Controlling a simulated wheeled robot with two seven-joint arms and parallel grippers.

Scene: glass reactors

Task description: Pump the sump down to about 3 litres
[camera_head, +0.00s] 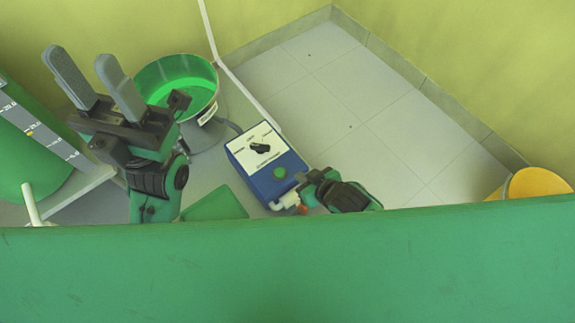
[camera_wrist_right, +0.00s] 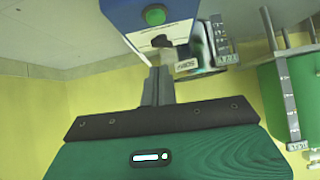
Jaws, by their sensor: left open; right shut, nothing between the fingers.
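A blue control box (camera_head: 268,170) has a white face with a black knob (camera_head: 260,148) and a green button (camera_head: 280,173). Its knob (camera_wrist_right: 161,41) also shows in the right wrist view. A round metal basin (camera_head: 205,105) behind it holds bright green liquid (camera_head: 172,92); its label is too small to read. A green vessel (camera_head: 30,160) with a graduated scale (camera_head: 48,142) stands at far left. My left gripper (camera_head: 78,57) is open and empty, left of the basin. My right gripper (camera_head: 303,186) is shut and empty, close to the box's lower right; contact is unclear. Its fingers (camera_wrist_right: 159,72) point toward the box face.
A yellow cylinder (camera_head: 537,183) stands at the right by the wall. The tiled floor (camera_head: 375,110) behind the box is clear. A white pipe fitting (camera_head: 287,199) sits at the box's lower edge. A flat green piece (camera_head: 215,204) lies left of it.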

